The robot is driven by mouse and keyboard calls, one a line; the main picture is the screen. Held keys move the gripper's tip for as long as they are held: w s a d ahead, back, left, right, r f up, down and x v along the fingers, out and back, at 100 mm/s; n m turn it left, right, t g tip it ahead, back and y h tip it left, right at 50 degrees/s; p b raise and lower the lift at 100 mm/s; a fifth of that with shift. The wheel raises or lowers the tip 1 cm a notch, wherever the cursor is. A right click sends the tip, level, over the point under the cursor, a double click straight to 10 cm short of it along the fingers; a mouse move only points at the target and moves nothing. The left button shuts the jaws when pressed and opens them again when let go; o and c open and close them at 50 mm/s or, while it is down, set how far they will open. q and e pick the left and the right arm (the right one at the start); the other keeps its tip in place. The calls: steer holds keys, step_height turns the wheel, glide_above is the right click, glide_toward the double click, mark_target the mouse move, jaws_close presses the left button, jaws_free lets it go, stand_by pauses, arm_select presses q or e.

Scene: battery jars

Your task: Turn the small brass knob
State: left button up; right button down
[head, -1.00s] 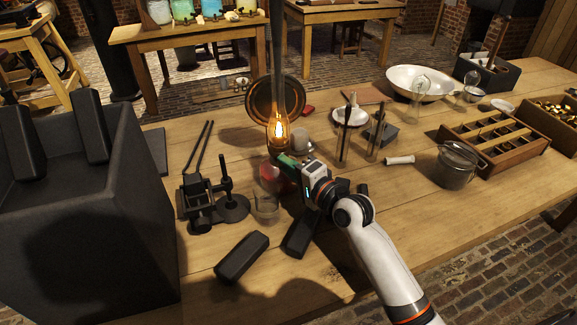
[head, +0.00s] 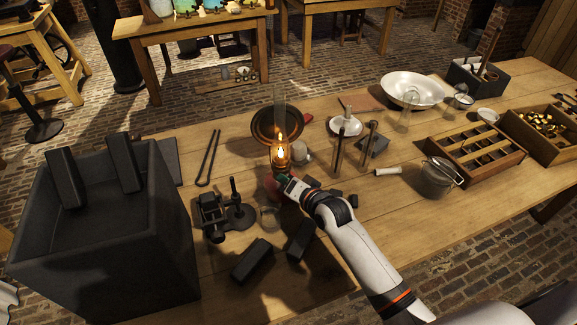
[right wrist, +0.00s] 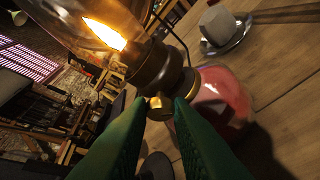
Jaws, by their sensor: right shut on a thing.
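A lit oil lamp with a glass chimney, a brass burner (head: 281,157) and a red base (head: 272,184) stands on the workbench. In the right wrist view its burner (right wrist: 160,65) and reddish base (right wrist: 222,100) are close. The small brass knob (right wrist: 160,106) sticks out from the burner's side, between my green fingertips. My right gripper (right wrist: 158,112) is shut on the knob; it also shows beside the lamp in the head view (head: 284,181). The knob itself is hidden in the head view. My left gripper is not in view.
A dark clamp stand (head: 213,215) and two black blocks (head: 252,258) lie left and in front of the lamp. A large black box (head: 180,235) stands at the left. A round dark pan (head: 262,124) is behind the lamp, and a glass jar (head: 437,183) stands right.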

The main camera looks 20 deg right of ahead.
arm_select(q)
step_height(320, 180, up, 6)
steer(key=p, duration=0.4)
steer(key=shift+p, duration=0.4)
arm_select(e)
steer(key=shift+a+r+n+g+h, duration=0.1)
steer(key=shift+n+g+h, duration=0.15)
steer(key=shift+n+h, duration=0.35)
steer(key=shift+a+r+n+g+h, duration=0.1)
steer(key=shift+n+g+h, duration=0.15)
steer(key=shift+n+h, duration=0.3)
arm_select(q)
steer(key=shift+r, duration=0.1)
arm_select(e)
steer(key=shift+f, duration=0.1)
steer(key=c, duration=1.3)
jaws_free()
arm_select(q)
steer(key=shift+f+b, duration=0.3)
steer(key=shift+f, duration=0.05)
arm_select(e)
steer(key=v, duration=1.2)
